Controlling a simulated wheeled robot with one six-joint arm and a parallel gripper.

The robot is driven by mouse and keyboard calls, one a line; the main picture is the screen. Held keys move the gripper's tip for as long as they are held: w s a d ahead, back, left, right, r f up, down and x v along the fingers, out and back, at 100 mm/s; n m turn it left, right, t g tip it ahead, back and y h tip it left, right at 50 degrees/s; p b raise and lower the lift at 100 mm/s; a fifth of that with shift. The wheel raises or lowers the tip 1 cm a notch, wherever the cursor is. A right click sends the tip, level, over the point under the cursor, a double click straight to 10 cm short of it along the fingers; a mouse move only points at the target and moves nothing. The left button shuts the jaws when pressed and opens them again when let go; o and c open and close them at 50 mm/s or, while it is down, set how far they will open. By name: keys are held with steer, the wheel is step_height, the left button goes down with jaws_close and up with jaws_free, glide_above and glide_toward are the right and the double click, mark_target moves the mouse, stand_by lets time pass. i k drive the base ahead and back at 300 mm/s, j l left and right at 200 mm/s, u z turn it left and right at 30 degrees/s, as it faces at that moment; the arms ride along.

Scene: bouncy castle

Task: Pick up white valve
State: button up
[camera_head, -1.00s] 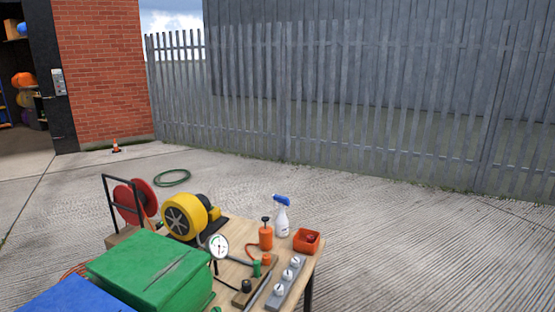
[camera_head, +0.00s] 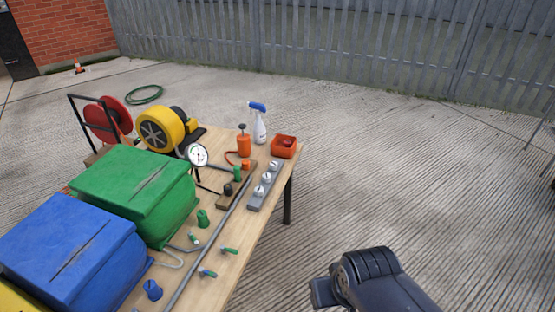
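Several small white valves stand in a row on a grey strip (camera_head: 255,204) near the right edge of the wooden table. The far white valve (camera_head: 274,165), the middle white valve (camera_head: 267,177) and the near white valve (camera_head: 259,190) show clearly. A dark part of my arm shows at the bottom right of the head view, off the table and well to the right of the valves. My gripper's fingers cannot be made out.
The table (camera_head: 225,276) also holds a green box (camera_head: 130,190), a blue box (camera_head: 75,250), a yellow blower (camera_head: 163,130), a gauge (camera_head: 197,155), a spray bottle (camera_head: 259,128), an orange pump (camera_head: 243,145) and an orange tray (camera_head: 284,148). A long grey rod (camera_head: 205,255) lies left of the strip. Concrete right of the table is clear.

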mark_target(258, 190)
steer(key=u, duration=3.3)
steer(key=z, duration=2.7)
steer(key=i+l+z, duration=0.15)
steer(key=i+l+u, duration=0.25)
steer(key=i+l, duration=0.15)
steer(key=i, duration=0.2)
steer(key=i+l+u, duration=0.25)
steer(key=i+l, duration=0.3)
